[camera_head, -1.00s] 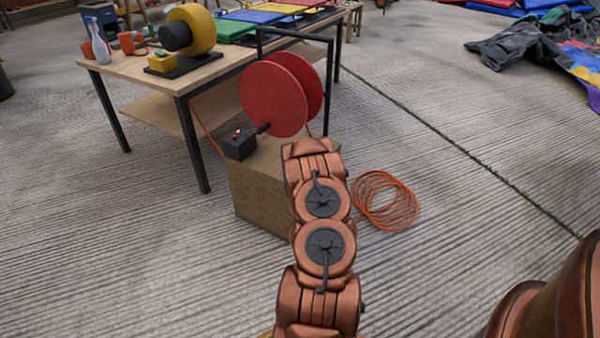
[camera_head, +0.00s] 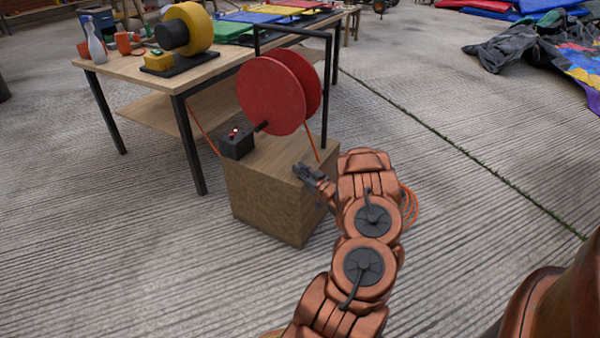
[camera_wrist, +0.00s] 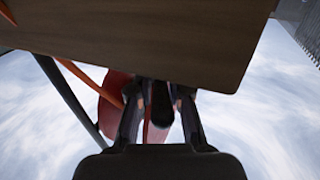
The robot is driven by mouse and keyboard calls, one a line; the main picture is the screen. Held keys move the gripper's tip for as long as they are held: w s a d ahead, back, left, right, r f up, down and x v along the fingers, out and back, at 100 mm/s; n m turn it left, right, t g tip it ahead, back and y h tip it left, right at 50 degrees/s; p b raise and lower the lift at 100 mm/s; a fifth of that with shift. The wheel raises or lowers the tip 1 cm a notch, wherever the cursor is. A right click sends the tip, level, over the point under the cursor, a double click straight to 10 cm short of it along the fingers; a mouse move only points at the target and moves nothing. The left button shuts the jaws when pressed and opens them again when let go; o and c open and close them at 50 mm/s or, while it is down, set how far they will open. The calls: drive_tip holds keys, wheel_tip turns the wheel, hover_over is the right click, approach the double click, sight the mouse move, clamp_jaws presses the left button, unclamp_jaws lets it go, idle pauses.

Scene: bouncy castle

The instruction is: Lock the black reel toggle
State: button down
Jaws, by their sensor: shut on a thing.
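The red reel (camera_head: 270,96) stands in a black frame on a wooden block (camera_head: 262,200). My gripper (camera_head: 303,171) is at the block's near right top edge, below and right of the reel. In the wrist view my gripper (camera_wrist: 160,103) has its fingers on either side of a dark rounded piece, which looks like the black toggle (camera_wrist: 162,108), and is shut on it. The piece lies by the block's edge (camera_wrist: 130,45), with the red reel behind. The toggle cannot be made out in the head view. A black box (camera_head: 237,143) with a red-tipped part sits left of the reel.
A table (camera_head: 140,70) with a yellow blower (camera_head: 190,28) and a bottle (camera_head: 95,42) stands behind left. An orange cord runs from the reel, and a coil (camera_head: 410,207) lies partly behind my arm. The floor right of the block is clear.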

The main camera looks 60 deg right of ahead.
drive_tip(key=shift+d+n+y, duration=0.15)
drive_tip(key=shift+n+y, duration=0.15)
drive_tip(key=shift+y, duration=0.2)
drive_tip(key=c, duration=1.2)
unclamp_jaws()
drive_tip(key=v, duration=1.2)
